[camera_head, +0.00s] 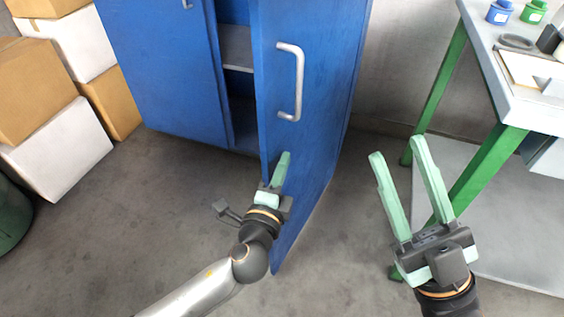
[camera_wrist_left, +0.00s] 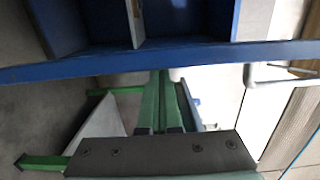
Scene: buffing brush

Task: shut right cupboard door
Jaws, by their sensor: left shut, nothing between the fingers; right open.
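The blue cupboard's right door (camera_head: 325,85) stands open, swung out towards me. A grey bar handle (camera_head: 298,82) is on its outer face. In the left wrist view the door (camera_wrist_left: 215,55) shows as a blue strip, with the handle (camera_wrist_left: 262,76) to the right. My left gripper (camera_head: 283,156) is shut and empty, overlapping the door's lower part below the handle. Its fingers (camera_wrist_left: 161,76) end close to the strip; I cannot tell if they touch. My right gripper (camera_head: 398,148) is open and empty, right of the door and apart from it.
The cupboard's left door (camera_head: 165,75) looks closed. Shelves (camera_head: 237,48) show in the opening. Boxes (camera_head: 55,140) are stacked at the left. A workbench with green legs (camera_head: 438,95) stands at the right, close to my right gripper. The floor before the cupboard is clear.

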